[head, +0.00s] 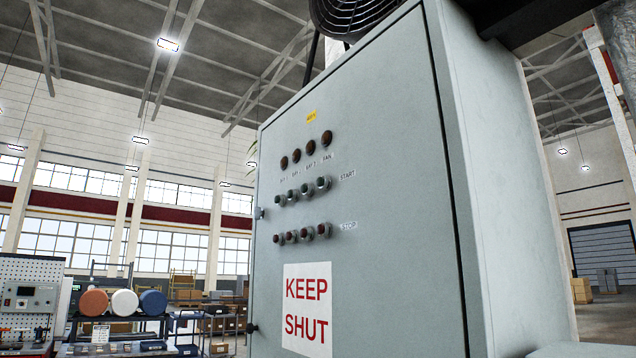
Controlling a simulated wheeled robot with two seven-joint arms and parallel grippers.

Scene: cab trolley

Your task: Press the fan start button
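A pale grey control cabinet (390,130) fills the middle and right of the head view, its door shut. Near the top of the door is a row of dark round lamps, with small labels below. The rightmost lamp (326,138) is labelled FAN. Below it is a row of dark buttons marked START; the rightmost, in the FAN column, is the fan start button (323,183). A lower row of reddish buttons has a faint label, apparently STOP; its rightmost button (323,230) is in the same column. Neither of my grippers is in view.
A KEEP SHUT sign (307,309) is on the lower door. A round black fan grille (352,14) shows above the cabinet. Red, white and blue drums (124,302) lie on a rack at the far left. No obstacle shows in front of the buttons.

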